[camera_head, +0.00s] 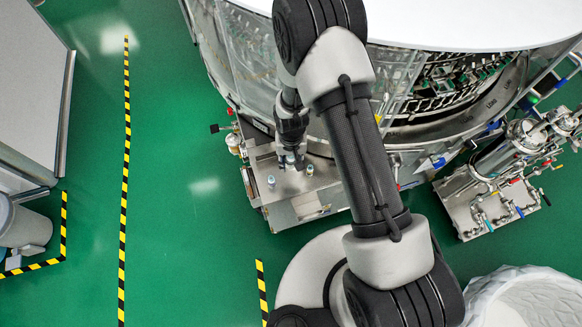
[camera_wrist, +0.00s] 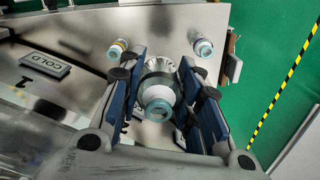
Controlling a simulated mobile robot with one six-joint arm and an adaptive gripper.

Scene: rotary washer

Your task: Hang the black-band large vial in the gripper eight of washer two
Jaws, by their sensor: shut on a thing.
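My gripper (camera_wrist: 161,84) has its two blue-padded fingers either side of a large clear vial (camera_wrist: 157,102) with a pale blue-grey top, and is shut on it. A dark band shows around this vial, partly hidden by the fingers. In the head view my gripper (camera_head: 291,146) points down over the metal shelf (camera_head: 303,187) at the washer's front. I cannot tell whether the vial touches the shelf. The washer (camera_head: 425,128) is the large round machine behind, with rows of metal holders inside. Its gripper eight cannot be made out.
A COLD label (camera_wrist: 45,66) is on the metal panel. Steel piping (camera_head: 505,165) stands at right.

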